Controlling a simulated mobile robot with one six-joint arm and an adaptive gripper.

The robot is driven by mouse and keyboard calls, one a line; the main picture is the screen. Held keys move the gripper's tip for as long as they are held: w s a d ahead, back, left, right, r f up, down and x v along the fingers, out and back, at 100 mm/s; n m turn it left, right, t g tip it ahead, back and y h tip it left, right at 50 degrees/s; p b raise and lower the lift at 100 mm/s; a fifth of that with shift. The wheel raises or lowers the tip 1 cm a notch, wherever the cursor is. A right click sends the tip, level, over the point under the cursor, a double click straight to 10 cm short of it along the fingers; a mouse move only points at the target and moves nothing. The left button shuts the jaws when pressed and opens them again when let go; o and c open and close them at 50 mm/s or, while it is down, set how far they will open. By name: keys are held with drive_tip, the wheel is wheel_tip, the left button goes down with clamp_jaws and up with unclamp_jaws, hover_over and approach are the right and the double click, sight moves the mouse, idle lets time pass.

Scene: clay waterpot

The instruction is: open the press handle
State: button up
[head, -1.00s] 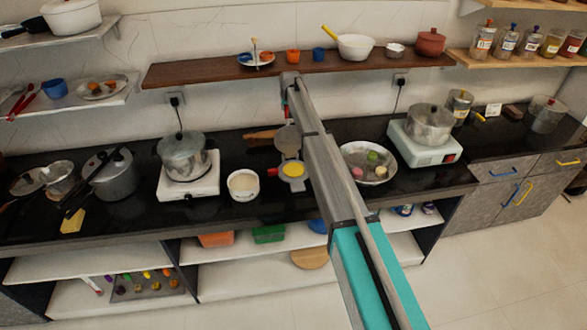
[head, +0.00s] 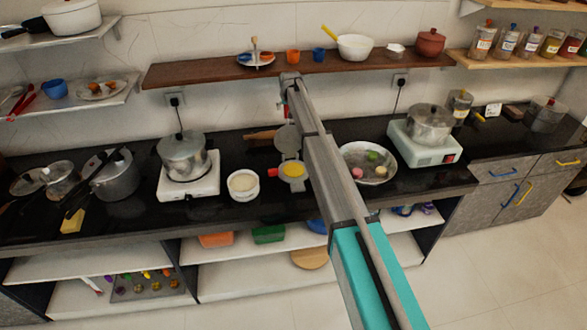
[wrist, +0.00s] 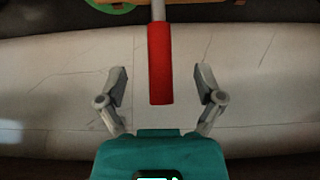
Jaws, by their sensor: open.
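The press stands on the black counter in the head view. Its grey lid (head: 288,139) is raised behind its round base (head: 292,184), which holds a flat yellow disc (head: 292,170). A small red part (head: 272,172) shows at the left of the base. In the wrist view a red handle (wrist: 160,65) on a metal rod lies lengthwise between my fingers. My gripper (wrist: 160,88) is open, one finger on each side of the handle, with a gap on both sides. In the head view my arm hides part of the press's right side, and my fingers cannot be made out.
A white bowl (head: 243,186) stands left of the press. A pot on a white stove (head: 188,182) is further left. A metal plate with coloured balls (head: 368,177) lies to the right, under my arm's edge. A brown shelf (head: 210,75) runs along the wall above.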

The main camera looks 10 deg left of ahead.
drive_tip(key=p+v, duration=0.7)
drive_tip(key=v, duration=0.1)
idle(0.9)
idle(0.5)
drive_tip(key=s+d+f+m+g+b, duration=0.1)
drive_tip(key=s+d+f+g+b, duration=0.1)
drive_tip(key=s+d, duration=0.8)
drive_tip(key=s+d+f+m+g+h+b, duration=0.1)
drive_tip(key=s+d, duration=0.9)
drive_tip(key=s, duration=1.4)
drive_tip(key=s+d+f+m+g+b, duration=0.1)
drive_tip(key=s+d+f, duration=0.4)
drive_tip(key=s+d, duration=0.5)
drive_tip(key=s+g+b, duration=0.1)
drive_tip(key=s+b, duration=0.1)
drive_tip(key=s, duration=0.6)
drive_tip(key=shift+d+f+g+h, duration=0.25)
drive_tip(key=shift+f+g+h, duration=0.05)
drive_tip(key=shift+f, duration=0.05)
